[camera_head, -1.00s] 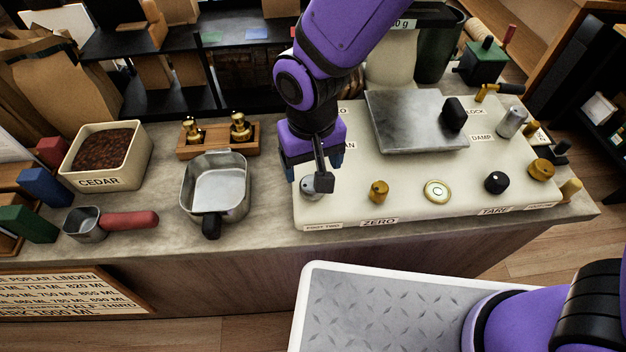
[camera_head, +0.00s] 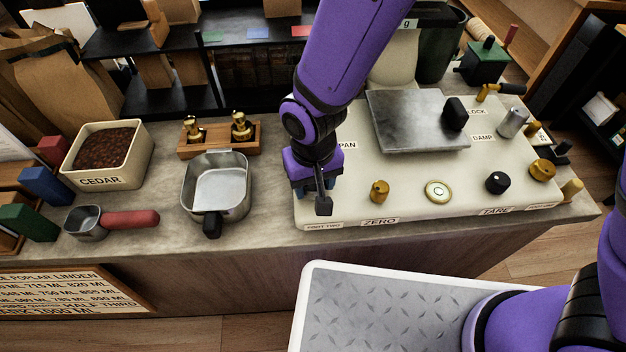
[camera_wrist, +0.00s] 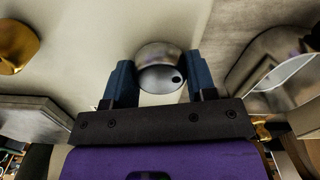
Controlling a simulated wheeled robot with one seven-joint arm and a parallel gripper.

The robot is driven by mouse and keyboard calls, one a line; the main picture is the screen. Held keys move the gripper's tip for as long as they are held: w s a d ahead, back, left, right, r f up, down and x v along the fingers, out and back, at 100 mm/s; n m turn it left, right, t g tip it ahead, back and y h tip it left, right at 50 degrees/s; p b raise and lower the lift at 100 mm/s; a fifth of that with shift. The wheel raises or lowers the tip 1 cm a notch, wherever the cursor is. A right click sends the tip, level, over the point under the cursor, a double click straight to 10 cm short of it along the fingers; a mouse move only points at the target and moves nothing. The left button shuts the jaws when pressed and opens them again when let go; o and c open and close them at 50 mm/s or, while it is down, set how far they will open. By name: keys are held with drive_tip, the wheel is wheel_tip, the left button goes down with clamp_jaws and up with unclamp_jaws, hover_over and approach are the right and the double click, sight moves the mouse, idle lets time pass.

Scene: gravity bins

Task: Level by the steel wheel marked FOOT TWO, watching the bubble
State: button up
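The steel wheel (camera_wrist: 160,68), a round knob with a dark dot on its face, lies between the two blue fingers of my gripper (camera_wrist: 161,75) in the wrist view. The fingers stand apart on either side of it, with little or no gap; I see no firm grip. In the head view my gripper (camera_head: 310,197) is over the panel's front left corner and hides the wheel. The label FOOT TWO (camera_head: 323,226) shows just in front. The round bubble level (camera_head: 438,191), brass-rimmed, sits at the panel's front; its bubble is too small to read.
A brass knob (camera_head: 379,191) stands right of my gripper, a black knob (camera_head: 496,183) further right. The steel pan plate (camera_head: 415,120) is behind. A metal scoop pan (camera_head: 216,187) lies left on the counter, with bare counter between it and the panel.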

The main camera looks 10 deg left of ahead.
drive_tip(key=shift+c, duration=1)
drive_tip(key=n, duration=0.4)
drive_tip(key=shift+n, duration=0.3)
drive_tip(key=o, duration=0.9)
wheel_tip(320, 180, up, 11)
drive_tip(key=shift+f, duration=0.1)
